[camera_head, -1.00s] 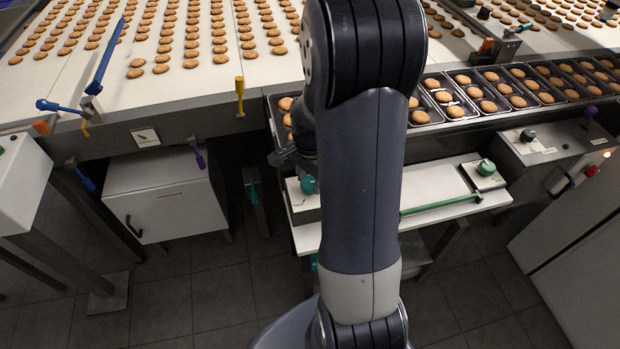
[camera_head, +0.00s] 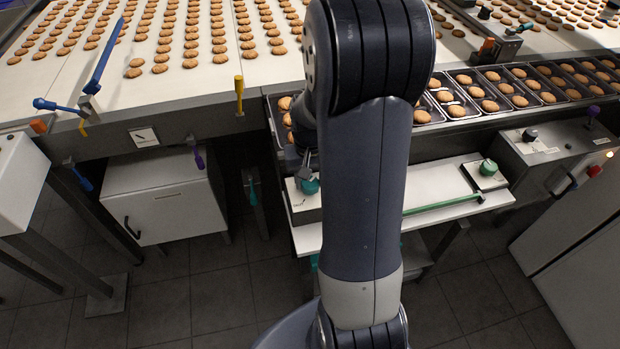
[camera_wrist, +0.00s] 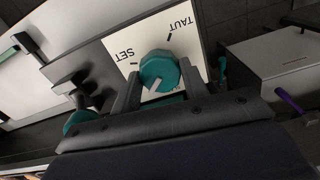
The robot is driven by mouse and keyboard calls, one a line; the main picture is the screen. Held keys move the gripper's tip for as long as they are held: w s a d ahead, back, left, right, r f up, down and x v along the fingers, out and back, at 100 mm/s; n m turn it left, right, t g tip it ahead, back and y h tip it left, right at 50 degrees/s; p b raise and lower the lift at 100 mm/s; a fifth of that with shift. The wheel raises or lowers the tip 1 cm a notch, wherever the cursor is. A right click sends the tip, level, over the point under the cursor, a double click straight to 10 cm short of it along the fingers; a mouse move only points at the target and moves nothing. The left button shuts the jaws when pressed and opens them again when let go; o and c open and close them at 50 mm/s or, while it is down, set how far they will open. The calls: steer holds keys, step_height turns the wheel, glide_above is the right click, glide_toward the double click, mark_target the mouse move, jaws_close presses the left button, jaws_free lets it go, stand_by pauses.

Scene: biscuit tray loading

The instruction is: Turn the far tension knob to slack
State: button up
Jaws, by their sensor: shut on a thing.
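A teal tension knob (camera_wrist: 160,68) sits on a white dial plate (camera_wrist: 195,25) in the wrist view. The plate reads SET and TAUT; any further label is hidden behind my gripper. A pale pointer mark shows on the knob's side nearest my gripper. My gripper (camera_wrist: 160,82) has one finger on each side of the knob and is shut on it. In the head view the knob (camera_head: 309,186) shows at the left end of the white shelf, with my gripper (camera_head: 303,170) at it, partly hidden by my arm.
A green knob (camera_head: 488,168) stands at the shelf's right end, near a green bar (camera_head: 442,205) along its front edge. Trays of biscuits (camera_head: 470,92) lie above the shelf. A white cabinet (camera_head: 165,200) stands to the left, with purple (camera_head: 199,160) and yellow (camera_head: 239,95) levers nearby.

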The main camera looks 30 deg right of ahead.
mark_target(310, 182)
steer(key=n, duration=0.5)
steer(key=shift+n, duration=0.3)
steer(key=shift+w+n+b, duration=0.1)
steer(key=shift+n+b, duration=0.25)
steer(key=shift+n, duration=1.85)
steer(key=o, duration=1)
steer(key=shift+c, duration=0.2)
steer(key=shift+r, duration=0.15)
step_height(310, 182, up, 11)
steer(key=shift+f, duration=0.2)
